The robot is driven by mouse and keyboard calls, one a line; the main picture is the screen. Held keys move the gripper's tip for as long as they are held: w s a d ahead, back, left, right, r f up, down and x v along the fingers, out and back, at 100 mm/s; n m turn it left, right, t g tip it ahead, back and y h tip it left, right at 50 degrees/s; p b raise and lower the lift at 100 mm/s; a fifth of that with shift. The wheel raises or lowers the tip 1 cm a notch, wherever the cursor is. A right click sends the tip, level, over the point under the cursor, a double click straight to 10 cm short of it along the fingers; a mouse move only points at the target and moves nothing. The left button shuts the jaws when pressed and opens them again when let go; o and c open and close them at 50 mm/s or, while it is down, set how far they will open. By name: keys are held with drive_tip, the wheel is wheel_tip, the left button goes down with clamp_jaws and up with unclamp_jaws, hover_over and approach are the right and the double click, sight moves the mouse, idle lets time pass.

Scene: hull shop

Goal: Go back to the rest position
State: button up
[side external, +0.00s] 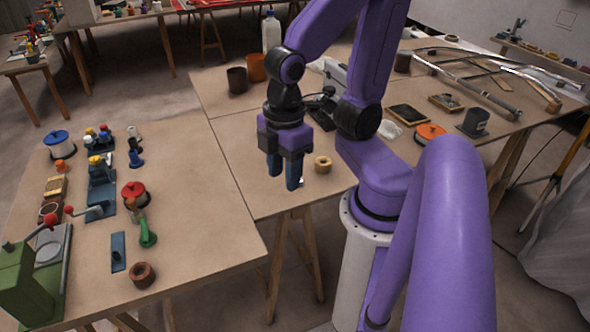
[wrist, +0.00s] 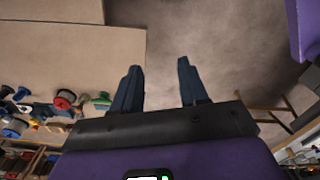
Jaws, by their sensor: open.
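My gripper (side external: 284,182) hangs pointing down near the front edge of the right-hand table (side external: 235,150) in the side view, below my purple arm. Its two dark blue fingers are apart with nothing between them. In the wrist view my gripper (wrist: 158,82) also shows open and empty, with bare floor and a table edge beyond the fingertips. The exact height of the fingertips above the table cannot be told.
A wooden ring (side external: 323,164) lies just right of the fingers. The left table (side external: 200,245) holds a green press (side external: 15,285), a green-handled tool (side external: 147,233) and several spools.

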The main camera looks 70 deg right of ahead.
drive_tip(key=shift+s+a+r, duration=0.1)
drive_tip(key=shift+s+r, duration=0.1)
drive_tip(key=shift+s, duration=0.4)
drive_tip(key=shift+s+a+r, duration=0.1)
drive_tip(key=shift+s+r, duration=0.05)
drive_tip(key=shift+s, duration=0.45)
idle(0.5)
